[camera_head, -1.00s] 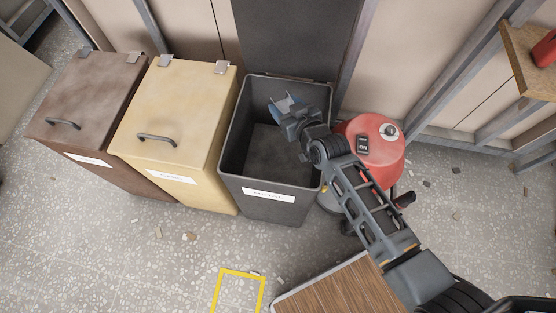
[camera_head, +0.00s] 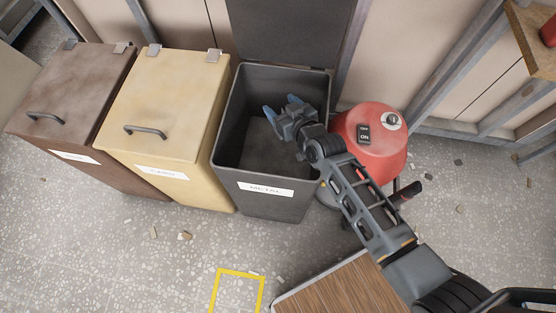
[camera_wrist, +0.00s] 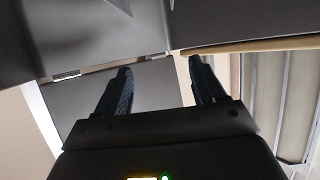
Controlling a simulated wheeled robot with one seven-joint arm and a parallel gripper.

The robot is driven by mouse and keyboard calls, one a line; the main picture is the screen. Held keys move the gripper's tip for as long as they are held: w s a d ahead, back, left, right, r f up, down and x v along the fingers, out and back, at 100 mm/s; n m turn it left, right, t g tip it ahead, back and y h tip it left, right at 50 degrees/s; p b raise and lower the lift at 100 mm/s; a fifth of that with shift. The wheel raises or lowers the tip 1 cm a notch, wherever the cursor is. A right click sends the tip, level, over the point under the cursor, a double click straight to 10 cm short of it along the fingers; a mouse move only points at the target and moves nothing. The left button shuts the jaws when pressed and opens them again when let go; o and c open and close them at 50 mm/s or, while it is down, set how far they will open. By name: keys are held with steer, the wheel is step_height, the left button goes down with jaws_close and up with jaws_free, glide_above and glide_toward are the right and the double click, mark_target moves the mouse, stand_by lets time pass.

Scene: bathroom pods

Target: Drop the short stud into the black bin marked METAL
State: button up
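The black bin marked METAL (camera_head: 266,202) stands at the centre of the head view, with its lid (camera_head: 290,32) raised against the wall. My gripper (camera_head: 281,106) is over the bin's mouth, toward the right side, pointing to the back left. Its two bluish fingers are apart with nothing seen between them. The wrist view also shows the fingers (camera_wrist: 160,68) spread and empty, with dark grey panels beyond them. The short stud is not visible in any view. The part of the bin's inside under my gripper and behind the front wall is hidden.
A closed yellow bin (camera_head: 165,100) and a closed brown bin (camera_head: 75,90) stand to the left. A red vacuum-like machine (camera_head: 372,135) with an ON/OFF switch stands close on the right. A wooden top (camera_head: 340,290) is at the bottom. The speckled floor in front is mostly clear.

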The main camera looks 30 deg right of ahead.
steer(key=shift+o, duration=1.4)
steer(key=p+v, duration=0.2)
steer(key=v, duration=0.6)
steer(key=shift+p, duration=0.4)
